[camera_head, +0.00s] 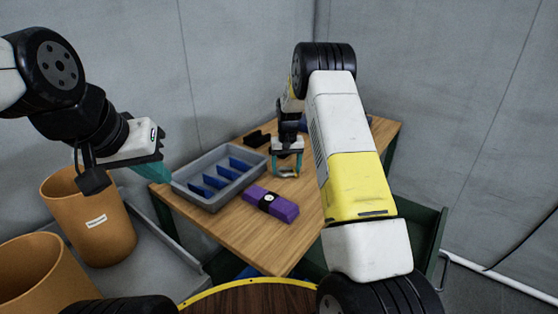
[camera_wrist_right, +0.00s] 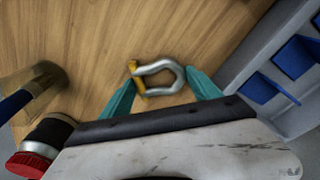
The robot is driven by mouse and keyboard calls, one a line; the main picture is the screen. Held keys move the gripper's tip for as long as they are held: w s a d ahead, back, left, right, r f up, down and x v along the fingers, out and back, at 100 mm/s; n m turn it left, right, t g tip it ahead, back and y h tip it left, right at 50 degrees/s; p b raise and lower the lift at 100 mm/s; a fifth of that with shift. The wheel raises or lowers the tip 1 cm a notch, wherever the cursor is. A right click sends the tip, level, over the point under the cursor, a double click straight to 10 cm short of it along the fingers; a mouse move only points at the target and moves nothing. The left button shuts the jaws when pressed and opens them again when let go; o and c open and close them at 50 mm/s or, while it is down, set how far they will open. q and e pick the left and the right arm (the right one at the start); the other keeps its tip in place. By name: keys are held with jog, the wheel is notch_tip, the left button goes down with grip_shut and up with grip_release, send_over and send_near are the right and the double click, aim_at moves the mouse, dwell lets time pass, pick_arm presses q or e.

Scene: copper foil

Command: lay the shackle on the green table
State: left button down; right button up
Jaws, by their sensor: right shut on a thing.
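The shackle (camera_wrist_right: 158,78) is a silver U-shaped piece with a yellow pin. My right gripper (camera_wrist_right: 160,92) is shut on it, with one teal finger at the pin side and the other at the bow. In the head view the shackle (camera_head: 287,174) shows small under my right gripper (camera_head: 286,160), over the far part of the wooden-topped table (camera_head: 240,238) with green sides. I cannot tell whether the shackle touches the tabletop. My left gripper (camera_head: 154,169) hangs at the left, near the table's left corner; its finger gap is hidden.
A grey tray with blue dividers (camera_head: 180,186) stands on the table's left side. A purple box (camera_head: 271,204) lies in front of it. Orange bins (camera_head: 95,220) stand at the left.

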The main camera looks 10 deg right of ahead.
jog(key=o, duration=1.6)
jog(key=shift+f, duration=0.1)
jog(key=s+r+t+y, duration=0.1)
jog(key=s+r, duration=0.4)
jog(key=r, duration=0.6)
jog(key=s+r, duration=0.5)
jog(key=r, duration=0.7)
jog(key=s+r+t+y, duration=0.1)
jog(key=s+r, duration=0.3)
jog(key=s, duration=0.5)
jog(key=s+r+t, duration=0.1)
jog(key=s+r, duration=0.3)
jog(key=s, duration=0.6)
jog(key=shift+n+t, duration=0.3)
jog(key=shift+t, duration=0.6)
jog(key=s, duration=0.4)
jog(key=s+a+f, duration=0.1)
jog(key=s, duration=0.2)
jog(key=s+f, duration=0.1)
jog(key=s, duration=0.3)
jog(key=shift+s+a, duration=0.35)
